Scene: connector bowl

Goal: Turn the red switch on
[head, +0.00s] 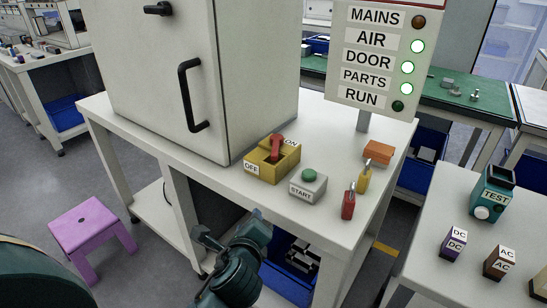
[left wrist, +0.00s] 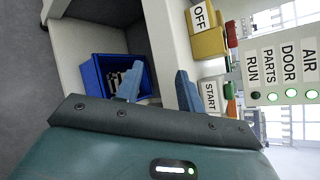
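The red switch lever (head: 277,148) stands on a yellow base (head: 264,173) on the white bench. My left gripper (head: 230,232) is open and empty, in front of the bench edge and apart from the switch. Its two fingertips show in the left wrist view (left wrist: 158,88). My right gripper is not in view.
A grey START box (head: 307,186) with a green button stands right of the switch. Red (head: 348,203) and yellow (head: 364,178) toggles lie further right. A cabinet (head: 165,75) stands behind. On the sign (head: 375,60), MAINS and RUN lamps are dark; AIR, DOOR and PARTS glow green.

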